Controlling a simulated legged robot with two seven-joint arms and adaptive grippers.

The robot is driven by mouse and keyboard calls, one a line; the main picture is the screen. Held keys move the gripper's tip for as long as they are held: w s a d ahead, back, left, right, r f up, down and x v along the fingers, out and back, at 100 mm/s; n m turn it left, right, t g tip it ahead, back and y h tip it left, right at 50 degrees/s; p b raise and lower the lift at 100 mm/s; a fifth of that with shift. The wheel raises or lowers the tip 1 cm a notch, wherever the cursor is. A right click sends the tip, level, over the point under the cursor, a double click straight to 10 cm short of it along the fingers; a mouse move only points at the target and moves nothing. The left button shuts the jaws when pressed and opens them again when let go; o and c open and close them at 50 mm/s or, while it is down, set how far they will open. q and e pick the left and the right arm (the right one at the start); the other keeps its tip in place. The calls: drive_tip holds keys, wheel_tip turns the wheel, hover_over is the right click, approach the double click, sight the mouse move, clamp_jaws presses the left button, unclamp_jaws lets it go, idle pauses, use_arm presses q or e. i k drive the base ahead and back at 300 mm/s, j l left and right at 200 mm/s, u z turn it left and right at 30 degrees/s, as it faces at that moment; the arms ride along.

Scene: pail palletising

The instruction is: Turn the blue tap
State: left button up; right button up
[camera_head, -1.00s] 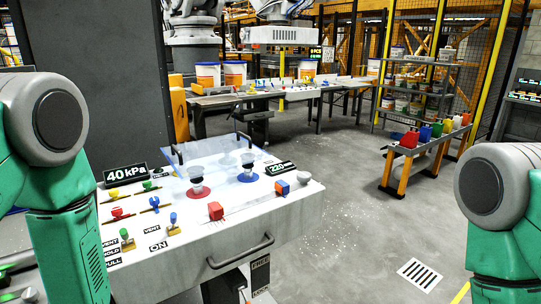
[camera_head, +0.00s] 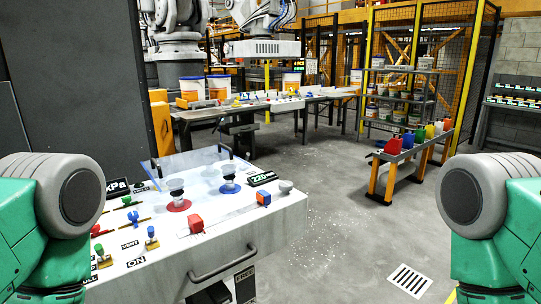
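The blue tap (camera_head: 133,218) is a small cross-shaped handle on a line on the white control panel (camera_head: 190,250), left of the middle in the head view. A separate blue-topped lever on a yellow base (camera_head: 151,233) stands in front of the blue tap, by the VENT and ON labels. My green and grey arms show at both sides, but neither gripper is in view. Nothing is seen touching the blue tap.
Suction cups on a red disc (camera_head: 178,205) and a blue disc (camera_head: 230,187), a red block (camera_head: 196,224) and an orange-and-blue block (camera_head: 264,198) are on the panel. A drawer handle (camera_head: 222,265) juts from its front. Floor to the right is open, before a bench (camera_head: 405,160).

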sight(133, 216)
drive_tip(key=u, duration=1.15)
